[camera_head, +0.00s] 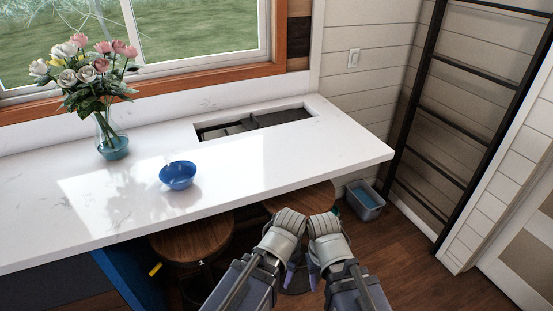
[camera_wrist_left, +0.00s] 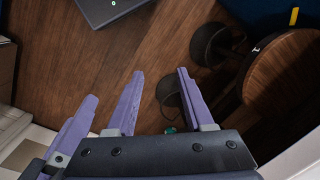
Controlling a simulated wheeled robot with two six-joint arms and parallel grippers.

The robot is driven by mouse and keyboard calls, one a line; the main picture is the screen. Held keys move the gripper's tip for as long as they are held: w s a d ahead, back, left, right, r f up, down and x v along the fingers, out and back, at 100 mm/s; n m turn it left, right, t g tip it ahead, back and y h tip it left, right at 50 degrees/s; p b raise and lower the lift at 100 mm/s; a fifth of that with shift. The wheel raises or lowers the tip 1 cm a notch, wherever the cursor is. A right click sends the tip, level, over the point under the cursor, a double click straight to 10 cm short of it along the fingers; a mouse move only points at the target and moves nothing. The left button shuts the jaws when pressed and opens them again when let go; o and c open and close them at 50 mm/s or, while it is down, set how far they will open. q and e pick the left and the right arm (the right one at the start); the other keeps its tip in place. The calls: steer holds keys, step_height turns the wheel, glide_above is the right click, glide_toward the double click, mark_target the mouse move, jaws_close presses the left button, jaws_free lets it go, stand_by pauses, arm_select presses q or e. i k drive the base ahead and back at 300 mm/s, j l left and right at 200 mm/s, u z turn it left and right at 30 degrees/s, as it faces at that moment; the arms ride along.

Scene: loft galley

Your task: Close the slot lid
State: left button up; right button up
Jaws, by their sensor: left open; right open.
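The slot is a rectangular opening with a white rim (camera_head: 313,109) in the far right part of the white counter. It stands uncovered, with dark grey and black parts showing inside; I cannot tell which part is the lid. My left gripper (camera_head: 290,274) and right gripper (camera_head: 314,270) hang side by side in front of the counter, below its top and well apart from the slot. In the left wrist view, my left gripper's purple fingers (camera_wrist_left: 160,88) are spread with nothing between them. Another purple finger (camera_wrist_left: 72,130) shows beside them, seemingly from my right gripper.
A blue bowl (camera_head: 177,176) and a glass vase of flowers (camera_head: 112,138) stand on the counter (camera_head: 235,185). Wooden stools (camera_head: 192,243) are tucked under its front edge. A grey bin (camera_head: 366,205) and a black ladder (camera_head: 432,140) are at right. Counter around the slot is clear.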

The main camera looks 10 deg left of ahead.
mark_target(253, 123)
steer(key=i+l, duration=0.4)
steer(key=l, duration=0.15)
steer(key=i+l, duration=0.8)
steer(key=l, duration=0.25)
steer(key=i+l, duration=0.35)
steer(key=l, duration=0.2)
steer(key=i+l, duration=0.4)
steer(key=l, duration=0.1)
